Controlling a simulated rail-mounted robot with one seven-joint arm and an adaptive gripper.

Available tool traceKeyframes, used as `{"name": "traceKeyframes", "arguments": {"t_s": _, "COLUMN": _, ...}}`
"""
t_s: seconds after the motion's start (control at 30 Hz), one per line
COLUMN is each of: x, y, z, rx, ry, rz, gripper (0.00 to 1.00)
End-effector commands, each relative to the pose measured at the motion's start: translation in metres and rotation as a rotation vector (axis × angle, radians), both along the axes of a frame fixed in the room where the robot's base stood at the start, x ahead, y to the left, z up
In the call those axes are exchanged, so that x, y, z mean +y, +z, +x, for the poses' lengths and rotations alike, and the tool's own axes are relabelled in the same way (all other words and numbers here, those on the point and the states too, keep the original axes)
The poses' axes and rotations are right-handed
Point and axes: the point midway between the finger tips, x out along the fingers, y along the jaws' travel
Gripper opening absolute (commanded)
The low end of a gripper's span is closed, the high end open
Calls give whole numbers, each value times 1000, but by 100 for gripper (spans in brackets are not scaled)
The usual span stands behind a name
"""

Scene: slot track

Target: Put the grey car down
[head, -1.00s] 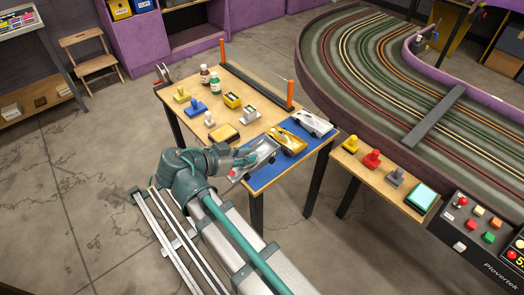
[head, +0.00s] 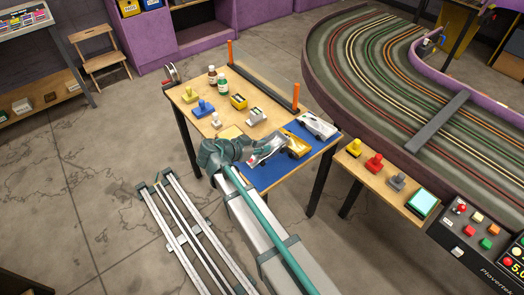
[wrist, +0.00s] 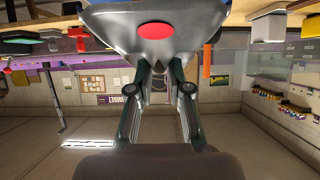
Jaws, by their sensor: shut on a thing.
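The grey car (head: 266,149) is in my gripper (head: 251,154), over the back left part of the blue mat (head: 275,174) on the wooden table. I cannot tell whether the car touches the mat. In the wrist view, the grey car (wrist: 122,25) fills the top middle, with a red oval on its surface. My gripper's two fingers (wrist: 160,75) reach up to it and are shut on it. A gold car (head: 298,147) stands close to the right of the grey car, and a white car (head: 318,126) stands beyond it. My arm hides part of the mat's left edge.
Stamps, bottles (head: 222,86) and small boxes stand on the wooden table (head: 185,93) behind the mat. The slot track (head: 390,80) curves past on the right. The mat's front part is clear.

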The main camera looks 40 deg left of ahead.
Motion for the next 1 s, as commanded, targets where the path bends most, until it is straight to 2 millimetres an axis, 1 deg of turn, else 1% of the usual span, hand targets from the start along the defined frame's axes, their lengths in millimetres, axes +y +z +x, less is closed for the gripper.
{"name": "traceKeyframes", "arguments": {"t_s": 0.1, "x": 4, "y": -8, "z": 8, "rx": 0, "ry": 0, "rz": -1, "gripper": 0}}
{"name": "traceKeyframes", "arguments": {"t_s": 0.3, "x": 2, "y": -30, "z": 6, "rx": 0, "ry": 1, "rz": -3, "gripper": 0}}
{"name": "traceKeyframes", "arguments": {"t_s": 0.37, "x": 2, "y": -34, "z": 6, "rx": -1, "ry": 0, "rz": -2, "gripper": 0}}
{"name": "traceKeyframes", "arguments": {"t_s": 0.83, "x": 2, "y": -41, "z": 6, "rx": -1, "ry": 0, "rz": 0, "gripper": 0}}
{"name": "traceKeyframes", "arguments": {"t_s": 0.87, "x": 2, "y": -41, "z": 6, "rx": 0, "ry": 0, "rz": 0, "gripper": 20}}
{"name": "traceKeyframes", "arguments": {"t_s": 1.0, "x": 2, "y": -40, "z": 6, "rx": 0, "ry": 0, "rz": 0, "gripper": 43}}
